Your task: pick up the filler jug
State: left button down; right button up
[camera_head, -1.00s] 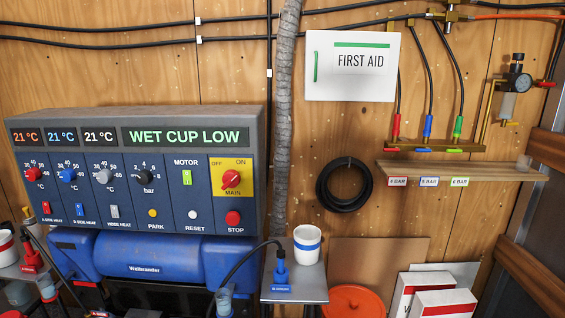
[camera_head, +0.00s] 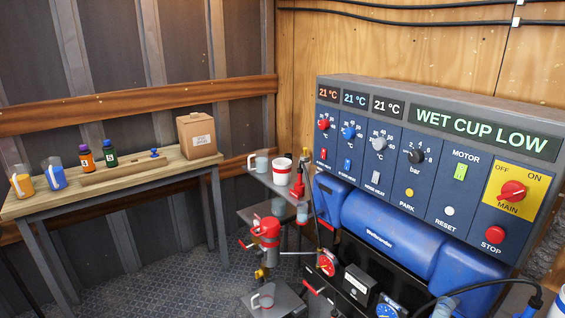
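No label in view reads filler jug, so I cannot tell for certain which vessel it is. A small grey jug with a handle (camera_head: 260,162) stands on the upper side shelf left of the machine. A similar grey jug (camera_head: 264,297) stands on a low plate near the bottom. A jug with orange contents (camera_head: 22,181) and a jug with blue contents (camera_head: 54,174) stand at the left end of the wooden table. Neither of my grippers is in view.
The wooden table (camera_head: 140,176) also holds two small bottles (camera_head: 87,158) and a cardboard box (camera_head: 197,135). A white cup with a red band (camera_head: 281,171) stands beside the upper grey jug. The control panel (camera_head: 440,160) fills the right. Patterned floor (camera_head: 190,285) is open between table and machine.

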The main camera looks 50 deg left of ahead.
aim_at(260, 155)
jog(key=u, duration=1.8)
